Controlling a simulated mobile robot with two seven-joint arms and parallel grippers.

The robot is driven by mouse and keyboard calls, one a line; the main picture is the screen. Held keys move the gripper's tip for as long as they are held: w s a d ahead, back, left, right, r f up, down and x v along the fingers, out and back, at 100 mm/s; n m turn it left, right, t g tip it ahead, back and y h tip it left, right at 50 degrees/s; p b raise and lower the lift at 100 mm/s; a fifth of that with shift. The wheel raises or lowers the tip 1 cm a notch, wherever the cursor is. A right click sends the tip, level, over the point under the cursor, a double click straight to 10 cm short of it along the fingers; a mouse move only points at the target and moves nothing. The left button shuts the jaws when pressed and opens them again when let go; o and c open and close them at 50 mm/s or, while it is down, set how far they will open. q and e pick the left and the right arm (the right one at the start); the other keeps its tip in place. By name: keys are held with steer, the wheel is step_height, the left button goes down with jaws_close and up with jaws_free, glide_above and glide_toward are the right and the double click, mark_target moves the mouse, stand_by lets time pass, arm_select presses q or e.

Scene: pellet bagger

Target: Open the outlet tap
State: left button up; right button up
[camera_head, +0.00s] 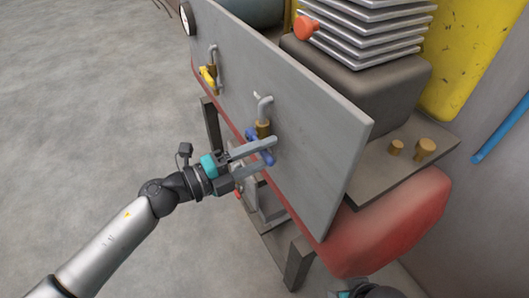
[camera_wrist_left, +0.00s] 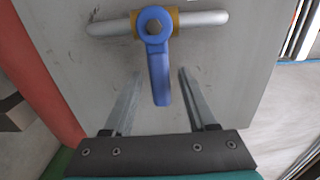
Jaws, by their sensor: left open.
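A tap with a blue lever (camera_head: 262,160) and a brass body (camera_head: 263,130) sits on a bent grey pipe on the grey panel. In the left wrist view the blue lever (camera_wrist_left: 159,75) stands crosswise to its pipe (camera_wrist_left: 205,18). My left gripper (camera_head: 271,150) is open at this tap. In the left wrist view its fingers (camera_wrist_left: 159,72) lie on either side of the lever, with gaps visible. A second tap with a yellow lever (camera_head: 207,77) is further left on the panel. Only a piece of my right arm's end shows at the bottom edge; its fingers are hidden.
The grey panel (camera_head: 315,140) stands behind the taps, with a round gauge (camera_head: 186,17) at its upper left. A red rounded part (camera_head: 390,225) and a dark leg (camera_head: 299,262) are below right. Open floor (camera_head: 90,110) lies left.

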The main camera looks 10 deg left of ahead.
arm_select(q)
steer(key=shift+w+d, duration=0.1)
steer(key=shift+d, duration=0.05)
jaws_close()
stand_by(0.4)
stand_by(1.0)
